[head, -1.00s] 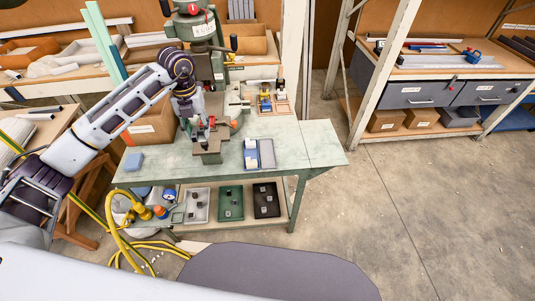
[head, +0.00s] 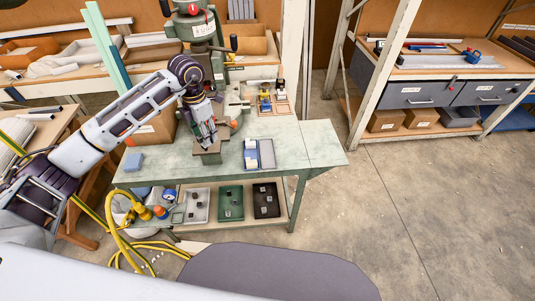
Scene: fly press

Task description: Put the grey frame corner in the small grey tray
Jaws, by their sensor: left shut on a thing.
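My left gripper (head: 208,142) points down at the brown block (head: 209,157) at the foot of the green press (head: 195,28). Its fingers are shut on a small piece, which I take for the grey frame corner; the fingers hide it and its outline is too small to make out. I cannot tell whether it touches the block. A grey tray (head: 187,209) with small dark pieces stands on the lower shelf, at the left of a row of trays. My right gripper is not in view.
A green tray (head: 223,212) and a black tray (head: 259,207) stand beside the grey one, under the green tabletop (head: 315,150). A yellow hose (head: 118,232) hangs at the left.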

